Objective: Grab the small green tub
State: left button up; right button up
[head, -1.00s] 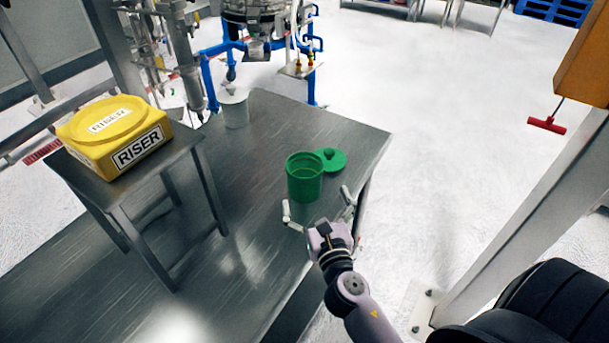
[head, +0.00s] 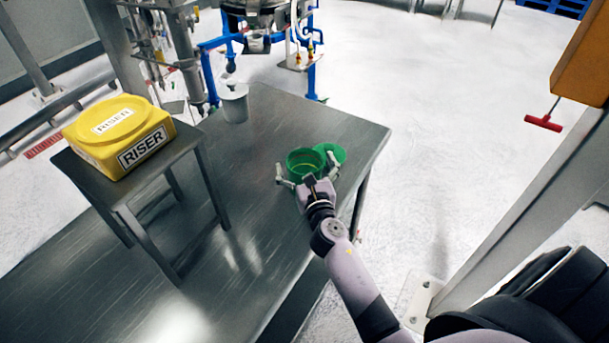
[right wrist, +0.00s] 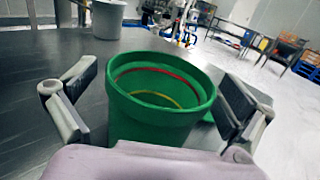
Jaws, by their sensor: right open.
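The small green tub (head: 303,161) stands upright and open-topped on the steel table. In the right wrist view the tub (right wrist: 150,126) sits between the two spread fingers. Its inside shows a red ring and a yellowish ring. My right gripper (head: 306,175) is open, with one finger on each side of the tub; I see gaps beside the tub in the right wrist view (right wrist: 158,105). The arm hides the tub's lower front in the head view. The green lid (head: 332,153) lies just behind and right of the tub. My left gripper is not in view.
The steel table (head: 262,128) has free room left of the tub. A grey-white container (head: 234,105) stands at its far edge. A yellow RISER block (head: 120,140) rests on a small raised stand at left. Sifter equipment with blue framing (head: 212,70) stands behind.

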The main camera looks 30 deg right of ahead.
jog(key=c, duration=1.3)
jog(key=shift+r, duration=0.15)
